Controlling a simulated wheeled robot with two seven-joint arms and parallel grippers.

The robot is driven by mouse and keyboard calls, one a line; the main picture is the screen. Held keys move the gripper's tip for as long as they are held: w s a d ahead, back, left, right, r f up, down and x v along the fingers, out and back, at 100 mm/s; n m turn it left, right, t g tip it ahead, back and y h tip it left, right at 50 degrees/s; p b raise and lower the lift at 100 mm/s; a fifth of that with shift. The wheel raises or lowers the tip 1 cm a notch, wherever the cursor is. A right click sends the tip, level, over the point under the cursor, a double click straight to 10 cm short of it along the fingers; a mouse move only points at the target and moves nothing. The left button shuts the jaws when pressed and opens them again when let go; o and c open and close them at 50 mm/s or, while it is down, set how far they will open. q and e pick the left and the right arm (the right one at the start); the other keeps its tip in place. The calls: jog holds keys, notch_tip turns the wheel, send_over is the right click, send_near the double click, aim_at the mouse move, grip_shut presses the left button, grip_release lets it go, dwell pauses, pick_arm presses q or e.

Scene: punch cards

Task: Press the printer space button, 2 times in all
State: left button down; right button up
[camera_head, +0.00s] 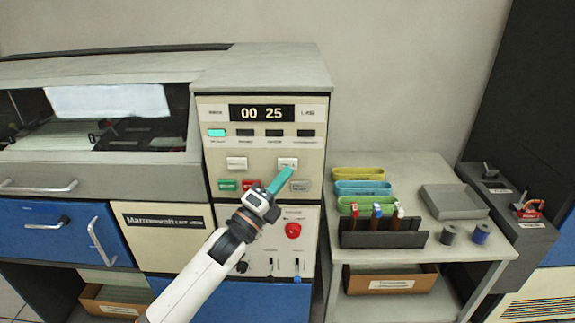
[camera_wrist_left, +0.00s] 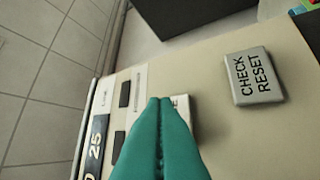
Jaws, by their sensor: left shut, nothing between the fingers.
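My left gripper (camera_head: 287,172) comes in from below, its teal fingers shut and empty. The fingertips lie over the lower part of a whitish button (camera_head: 288,161) on the upper right of the printer's control panel. The display (camera_head: 262,113) reads 00 25. My right gripper is not in view.
Another whitish button (camera_head: 237,163) sits to the left. Below are a green button (camera_head: 228,185), a red one and a grey CHECK RESET button (camera_wrist_left: 254,77). A red knob (camera_head: 293,230) is lower. A side table (camera_head: 420,165) holds coloured trays.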

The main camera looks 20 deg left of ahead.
pick_arm(q)
jog(key=shift+w, duration=0.1)
dwell(0.7)
jog(key=shift+w+a, duration=0.15)
jog(key=shift+w, duration=0.2)
jog(key=shift+w+a+b, duration=0.1)
jog(key=shift+w+b, duration=0.25)
dwell(0.7)
jog(key=shift+s, duration=0.1)
jog(key=shift+s+d, duration=0.25)
jog(key=shift+s, duration=0.5)
jog(key=shift+p, duration=0.3)
jog(key=s, duration=0.2)
jog(key=s+d+p, duration=0.1)
jog(key=s, duration=0.1)
jog(key=shift+s+d, duration=0.15)
jog(key=shift+s, duration=0.2)
